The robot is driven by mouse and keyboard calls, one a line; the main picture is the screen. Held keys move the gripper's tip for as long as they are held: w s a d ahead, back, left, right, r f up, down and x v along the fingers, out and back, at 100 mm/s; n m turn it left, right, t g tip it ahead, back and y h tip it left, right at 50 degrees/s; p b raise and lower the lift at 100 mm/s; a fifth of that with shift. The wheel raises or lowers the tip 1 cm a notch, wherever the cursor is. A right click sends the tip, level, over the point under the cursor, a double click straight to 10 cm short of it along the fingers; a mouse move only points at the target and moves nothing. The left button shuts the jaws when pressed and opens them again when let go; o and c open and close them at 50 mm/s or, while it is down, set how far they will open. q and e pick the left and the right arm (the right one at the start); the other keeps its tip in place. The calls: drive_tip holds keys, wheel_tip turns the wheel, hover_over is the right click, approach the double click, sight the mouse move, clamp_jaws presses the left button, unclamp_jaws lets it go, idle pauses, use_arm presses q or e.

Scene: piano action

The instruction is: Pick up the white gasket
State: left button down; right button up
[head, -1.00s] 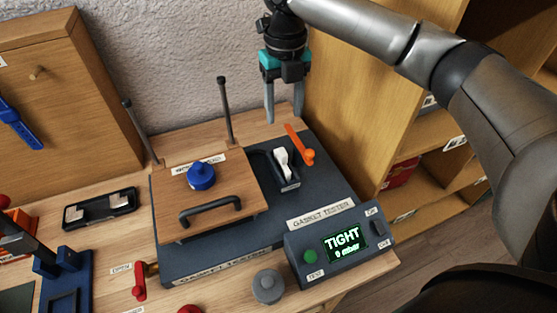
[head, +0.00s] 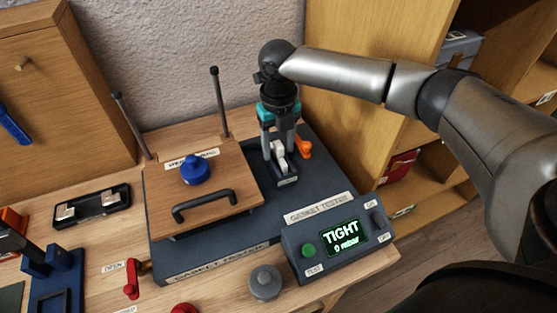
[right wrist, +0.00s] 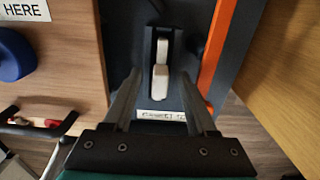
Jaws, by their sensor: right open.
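The white gasket (head: 279,158) stands in a small dark holder (head: 287,182) on the gasket tester's dark base. In the right wrist view the white gasket (right wrist: 160,80) shows as two pale pieces, one behind the other, in the dark slot. My right gripper (head: 279,153) is open and points down over the holder. In the right wrist view its fingers (right wrist: 160,74) lie on either side of the white piece, with gaps showing. Whether the fingertips are level with it is unclear. My left gripper is out of view.
An orange lever (head: 304,149) stands close right of the holder. The wooden lid (head: 235,178) with a blue knob (head: 195,170) and two dark posts is to the left. A control box (head: 310,265) with a display reading TIGHT is in front. A wooden shelf (head: 350,60) rises at right.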

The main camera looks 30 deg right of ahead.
clamp_jaws()
idle(0.4)
